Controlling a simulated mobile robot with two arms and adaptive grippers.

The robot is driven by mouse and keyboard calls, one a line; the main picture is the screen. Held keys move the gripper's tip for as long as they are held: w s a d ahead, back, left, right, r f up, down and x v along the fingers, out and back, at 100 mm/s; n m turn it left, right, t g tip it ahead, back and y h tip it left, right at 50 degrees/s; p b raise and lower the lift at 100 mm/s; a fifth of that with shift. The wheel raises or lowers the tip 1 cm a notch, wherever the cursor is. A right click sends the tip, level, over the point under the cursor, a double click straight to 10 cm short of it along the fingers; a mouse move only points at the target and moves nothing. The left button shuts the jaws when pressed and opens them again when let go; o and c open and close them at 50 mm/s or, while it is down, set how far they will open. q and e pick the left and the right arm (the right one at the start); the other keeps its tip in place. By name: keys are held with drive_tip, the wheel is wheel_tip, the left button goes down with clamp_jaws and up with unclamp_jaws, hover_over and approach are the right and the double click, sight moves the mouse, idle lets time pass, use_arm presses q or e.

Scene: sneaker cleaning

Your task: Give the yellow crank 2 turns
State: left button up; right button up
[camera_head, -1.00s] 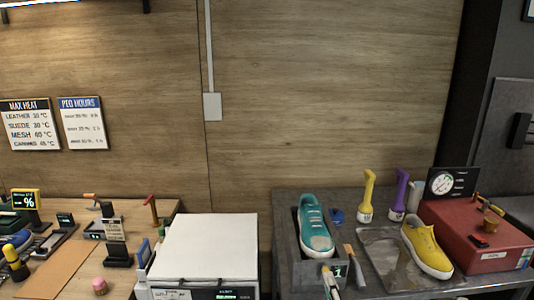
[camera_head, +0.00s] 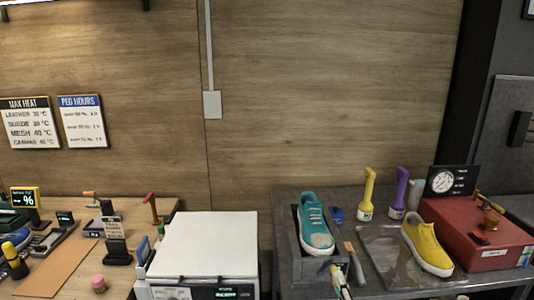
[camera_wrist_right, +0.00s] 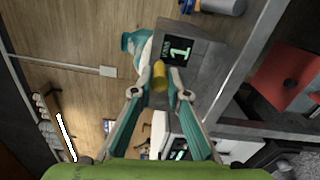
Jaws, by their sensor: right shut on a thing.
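The yellow crank (camera_wrist_right: 160,72) shows in the right wrist view as a short yellow knob in front of a grey box (camera_wrist_right: 188,45). The box carries a lit green display (camera_wrist_right: 179,51) reading 1. My right gripper (camera_wrist_right: 161,86) has its two fingertips closed around the knob. In the head view my right gripper (camera_head: 341,281) is at the front of the grey box (camera_head: 290,255), and it hides the crank and display there. A teal sneaker (camera_head: 315,225) sits in the box. My left gripper is not in view.
A wooden-handled tool (camera_head: 355,262) lies close to the right of the box. A yellow sneaker (camera_head: 428,245) stands on a grey mat (camera_head: 385,262), with a red box (camera_head: 465,235) beyond. A white-topped machine (camera_head: 205,245) stands to the left across a gap.

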drive_tip(key=shift+d+f, duration=0.2)
drive_tip(key=shift+f, duration=0.25)
drive_tip(key=shift+d+f+b, duration=0.3)
drive_tip(key=shift+f+b, duration=0.4)
drive_tip(key=shift+b, duration=0.05)
drive_tip(key=shift+d+f+b, duration=0.3)
drive_tip(key=shift+f+b, duration=0.45)
drive_tip(key=shift+b, duration=0.1)
drive_tip(key=shift+f, duration=0.1)
